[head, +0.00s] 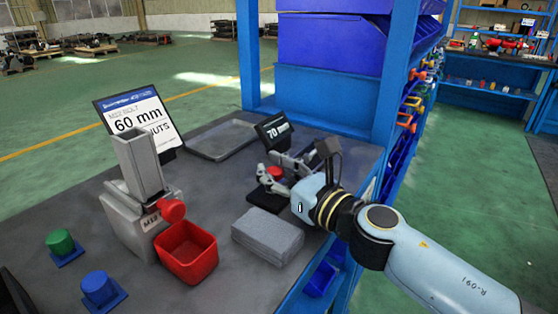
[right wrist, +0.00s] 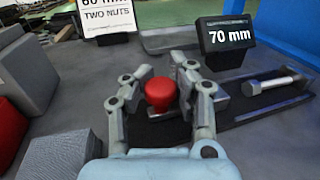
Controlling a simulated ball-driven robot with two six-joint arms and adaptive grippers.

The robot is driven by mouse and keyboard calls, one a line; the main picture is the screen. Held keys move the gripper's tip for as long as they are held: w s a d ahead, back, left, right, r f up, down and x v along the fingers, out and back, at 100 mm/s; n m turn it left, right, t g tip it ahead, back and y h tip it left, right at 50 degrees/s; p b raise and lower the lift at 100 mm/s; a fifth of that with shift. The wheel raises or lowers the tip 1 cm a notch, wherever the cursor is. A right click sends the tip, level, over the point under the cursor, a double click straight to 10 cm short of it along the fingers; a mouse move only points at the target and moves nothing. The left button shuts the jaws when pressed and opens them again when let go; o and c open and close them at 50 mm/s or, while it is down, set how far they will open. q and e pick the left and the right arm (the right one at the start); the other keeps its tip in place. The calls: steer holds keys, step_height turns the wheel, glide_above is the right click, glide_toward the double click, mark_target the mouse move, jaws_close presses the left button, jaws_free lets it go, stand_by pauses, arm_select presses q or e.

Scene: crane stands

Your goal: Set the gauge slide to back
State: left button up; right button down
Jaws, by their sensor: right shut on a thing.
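The gauge has a dark display (head: 272,131) reading 70 mm, which also shows in the right wrist view (right wrist: 226,34). In front of it a bolt (right wrist: 280,84) lies on the grey gauge bed. The gauge slide's round red knob (right wrist: 160,93) stands over a black base (head: 267,198). My right gripper (right wrist: 161,96) is shut on the red knob, one finger on each side of it. In the head view the right gripper (head: 273,176) partly hides the knob and the bed. My left gripper is not in view.
A grey block (head: 267,236) lies in front of the gauge. Left are a red bin (head: 186,258), a grey M12 dispenser (head: 135,200), and green (head: 60,243) and blue (head: 98,288) knobs. An empty grey tray (head: 222,140) lies behind. A sign (head: 138,118) reads 60 mm.

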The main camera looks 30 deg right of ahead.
steer(key=shift+s+a+f, duration=0.1)
steer(key=shift+s+f, duration=0.1)
steer(key=shift+f, duration=0.1)
steer(key=c, duration=1.6)
jaws_free()
steer(key=shift+o, duration=1.1)
steer(key=shift+s, duration=0.2)
steer(key=shift+o, duration=0.6)
steer(key=shift+s+r, duration=0.15)
steer(key=shift+r, duration=0.1)
steer(key=shift+w, duration=0.2)
